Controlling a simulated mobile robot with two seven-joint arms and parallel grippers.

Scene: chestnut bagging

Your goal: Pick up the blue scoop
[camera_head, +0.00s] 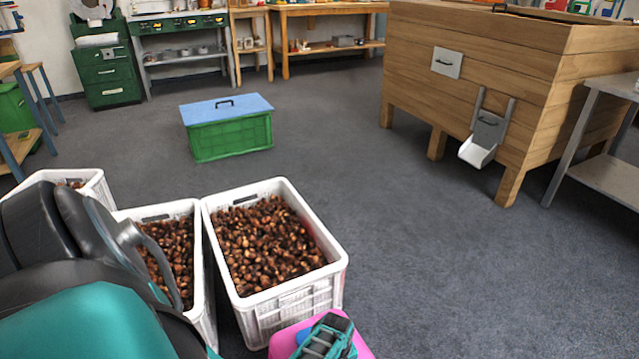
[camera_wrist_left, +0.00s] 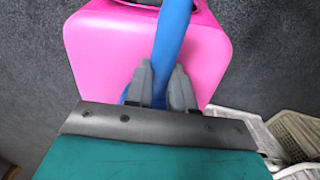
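The blue scoop (camera_wrist_left: 172,35) shows in the left wrist view as a blue handle running over a pink, box-like object (camera_wrist_left: 105,50). My left gripper (camera_wrist_left: 162,72) has its two grey fingers close on either side of the handle, with no clear gap. A bit of blue also shows left of the fingers; the rest of the scoop is hidden. In the head view the teal left gripper (camera_head: 330,338) is at the bottom edge over the pink object (camera_head: 287,340), with some blue showing. My right gripper is not in view.
White crates of chestnuts stand left of the pink object, the nearest one (camera_head: 334,262) close beside it. A green box with a blue lid (camera_head: 228,104) stands farther back. A wooden cabinet with a chute (camera_head: 478,150) is at right. The floor at centre right is clear.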

